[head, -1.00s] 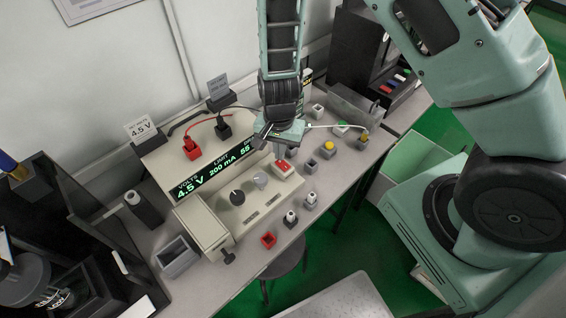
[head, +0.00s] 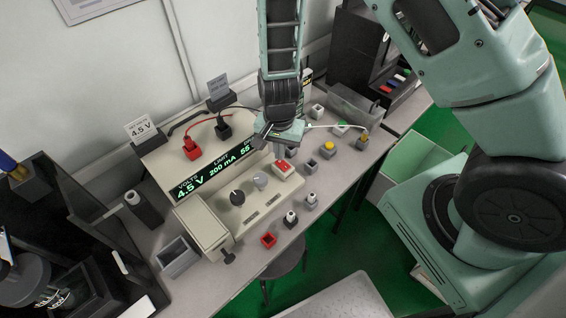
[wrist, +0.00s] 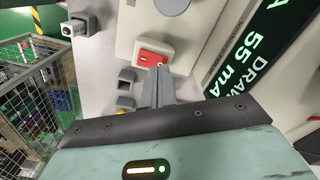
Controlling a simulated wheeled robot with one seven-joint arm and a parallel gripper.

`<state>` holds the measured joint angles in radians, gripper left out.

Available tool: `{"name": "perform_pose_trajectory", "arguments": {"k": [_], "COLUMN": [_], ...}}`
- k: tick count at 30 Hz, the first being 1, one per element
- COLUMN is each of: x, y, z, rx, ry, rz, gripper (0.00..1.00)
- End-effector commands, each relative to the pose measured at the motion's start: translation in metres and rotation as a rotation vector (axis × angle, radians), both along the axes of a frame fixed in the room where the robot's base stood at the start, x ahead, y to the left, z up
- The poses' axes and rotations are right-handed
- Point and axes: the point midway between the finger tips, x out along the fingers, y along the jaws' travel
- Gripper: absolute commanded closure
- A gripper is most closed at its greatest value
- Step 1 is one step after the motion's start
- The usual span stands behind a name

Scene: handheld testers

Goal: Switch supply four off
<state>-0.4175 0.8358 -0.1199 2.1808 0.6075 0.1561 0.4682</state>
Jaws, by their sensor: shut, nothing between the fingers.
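The cream bench supply (head: 220,190) stands on the bench with its display (head: 212,170) lit, reading 4.5 V and 200 mA; the wrist view's part of the display (wrist: 262,50) shows 55 mA. A red rocker switch (head: 283,168) in a white frame sits at its right end. In the wrist view the switch (wrist: 150,57) lies just beyond my fingertips, near its end with a round mark. My gripper (head: 289,151) is shut and empty, pointing down just behind the switch. Whether it touches the switch cannot be told.
A dark knob (head: 237,197) and a grey knob (head: 261,181) are left of the switch. Red (head: 192,148) and black (head: 223,130) plugs with leads stand on the supply. Several small button blocks, one yellow-topped (head: 328,149), stand to the right.

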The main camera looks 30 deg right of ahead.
Motion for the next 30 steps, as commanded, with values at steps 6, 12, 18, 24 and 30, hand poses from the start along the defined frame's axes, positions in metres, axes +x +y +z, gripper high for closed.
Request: {"name": "perform_pose_trajectory", "arguments": {"k": [6,12,18,24,30], "x": [0.000,0.000,0.000,0.000,0.000], "y": [0.000,0.000,0.000,0.000,0.000], "z": [-0.001,-0.004,-0.007,-0.010,-0.013], "rx": [0.000,0.000,0.000,0.000,0.000], "ry": [0.000,0.000,0.000,0.000,0.000], "rz": [0.000,0.000,0.000,0.000,0.000], "gripper": [1.00,1.00,1.00,1.00,1.00]}}
